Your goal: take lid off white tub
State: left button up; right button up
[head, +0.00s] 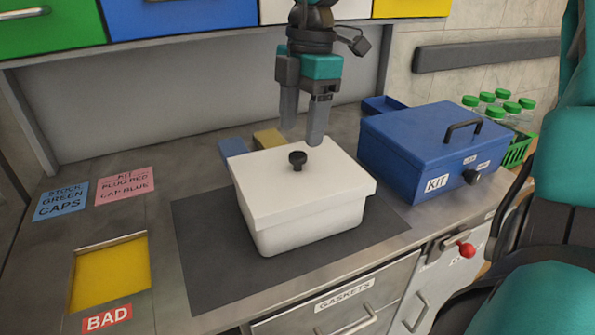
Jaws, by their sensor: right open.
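The white tub (310,229) stands on a dark mat in the middle of the counter. Its white lid (262,180) sits on top, with a small black knob (297,160) standing up from it. My right gripper (302,136) points down with its fingers apart and empty. In the picture it is just above the knob and overlaps the lid's far edge; the exact height gap is hard to tell. My left gripper is not in view.
A blue KIT box (400,150) with a black handle stands right of the tub. Behind it is a green crate (517,150) of green-capped bottles. Blue and yellow blocks (268,138) lie behind the tub. A yellow-floored BAD opening (112,275) is at left. The dark mat (205,255) is bare around the tub.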

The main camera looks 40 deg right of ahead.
aim_at(298, 154)
jog(key=f, duration=0.5)
jog(key=shift+w+a, duration=0.15)
jog(key=shift+w, duration=0.05)
jog(key=shift+c, duration=0.3)
grip_shut()
